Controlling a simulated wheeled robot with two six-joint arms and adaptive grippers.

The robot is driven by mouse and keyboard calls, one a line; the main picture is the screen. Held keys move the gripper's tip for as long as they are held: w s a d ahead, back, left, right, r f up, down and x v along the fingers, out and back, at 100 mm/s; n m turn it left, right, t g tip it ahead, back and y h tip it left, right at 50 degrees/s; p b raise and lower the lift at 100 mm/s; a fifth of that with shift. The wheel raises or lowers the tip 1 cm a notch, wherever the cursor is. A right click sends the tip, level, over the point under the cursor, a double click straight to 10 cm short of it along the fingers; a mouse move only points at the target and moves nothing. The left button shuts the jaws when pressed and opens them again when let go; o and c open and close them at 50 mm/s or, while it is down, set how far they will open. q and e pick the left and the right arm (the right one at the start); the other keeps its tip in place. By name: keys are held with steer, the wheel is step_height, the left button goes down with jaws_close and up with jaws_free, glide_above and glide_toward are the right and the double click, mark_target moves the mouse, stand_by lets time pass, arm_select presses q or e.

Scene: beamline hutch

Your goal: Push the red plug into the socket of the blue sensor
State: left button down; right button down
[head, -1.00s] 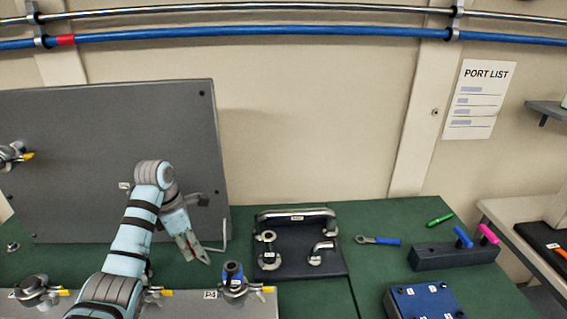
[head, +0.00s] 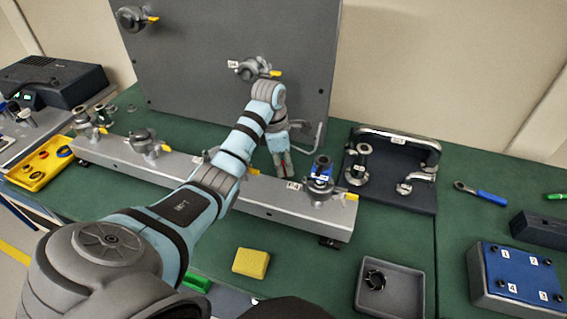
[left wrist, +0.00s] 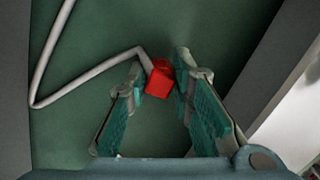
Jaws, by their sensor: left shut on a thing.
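The red plug (left wrist: 159,79) is between the fingertips of my left gripper (left wrist: 160,76) in the left wrist view. A grey cable (left wrist: 85,85) runs from it, with a sharp bend at the left. In the head view my left gripper (head: 284,168) points down behind the grey rail, and the plug is hardly visible there. The blue sensor (head: 321,170) stands upright on a rail port with a yellow lever, a little right of my gripper and apart from it. Its socket cannot be made out. My right gripper is not in view.
The long grey rail (head: 270,205) carries several flanged ports. A grey panel (head: 200,60) rises behind my arm. Right of the sensor is a dark board (head: 410,190) with a metal handle. A yellow block (head: 251,262) and grey tray (head: 390,290) lie in front.

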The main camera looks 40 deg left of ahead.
arm_select(q)
steer(key=c, duration=1.4)
jaws_free()
steer(key=shift+f, duration=0.1)
steer(key=r, duration=0.2)
steer(key=r+p, duration=0.1)
steer(key=r, duration=0.2)
steer(key=shift+w+a+r, duration=0.2)
steer(key=shift+a+r, duration=0.05)
steer(key=shift+r, duration=0.15)
steer(key=r+p, duration=0.6)
steer(key=s+a+r+p, duration=0.1)
steer(key=r+p, duration=0.2)
steer(key=shift+p, duration=0.35)
steer(key=shift+w, duration=0.1)
